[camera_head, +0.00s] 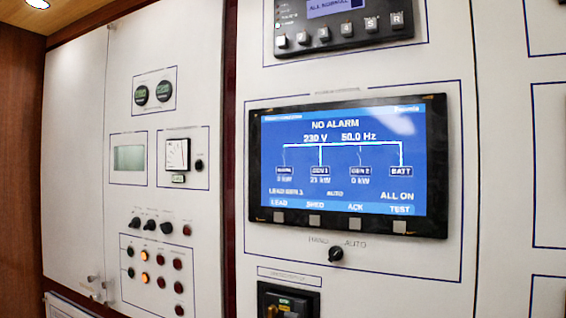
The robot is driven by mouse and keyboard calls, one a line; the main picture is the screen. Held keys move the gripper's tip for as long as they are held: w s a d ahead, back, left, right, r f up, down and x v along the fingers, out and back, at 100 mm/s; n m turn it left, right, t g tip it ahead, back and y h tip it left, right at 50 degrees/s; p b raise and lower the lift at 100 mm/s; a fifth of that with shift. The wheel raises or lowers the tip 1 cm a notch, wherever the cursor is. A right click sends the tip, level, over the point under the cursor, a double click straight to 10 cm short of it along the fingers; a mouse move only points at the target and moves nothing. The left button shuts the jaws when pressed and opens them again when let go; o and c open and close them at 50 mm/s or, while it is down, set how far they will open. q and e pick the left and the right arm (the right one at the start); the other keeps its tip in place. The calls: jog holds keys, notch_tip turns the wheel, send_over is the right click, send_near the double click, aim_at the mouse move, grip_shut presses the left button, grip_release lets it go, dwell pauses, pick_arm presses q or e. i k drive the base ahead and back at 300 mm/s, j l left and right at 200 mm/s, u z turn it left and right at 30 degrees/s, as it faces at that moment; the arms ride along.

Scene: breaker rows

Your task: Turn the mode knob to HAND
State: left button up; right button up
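The mode knob (336,254) is a small round black knob below the big display, right of the picture's middle. The label HAND (318,240) is at its upper left and the label AUTO (356,244) at its upper right. The knob's pointer is small; it seems to lean toward AUTO, but I cannot tell for sure. The display (340,165) reads NO ALARM and has a small AUTO text near its bottom. Neither of my grippers is in view, and nothing covers the knob.
Below the knob is a black breaker (288,302), cut off by the bottom edge. Display buttons (314,221) sit just above the knob. The left panel carries three black knobs (150,225), several small lamps (145,278) and a meter (177,155). The space before the panels looks clear.

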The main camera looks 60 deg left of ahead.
aim_at(335, 253)
jog(key=u, duration=1.45)
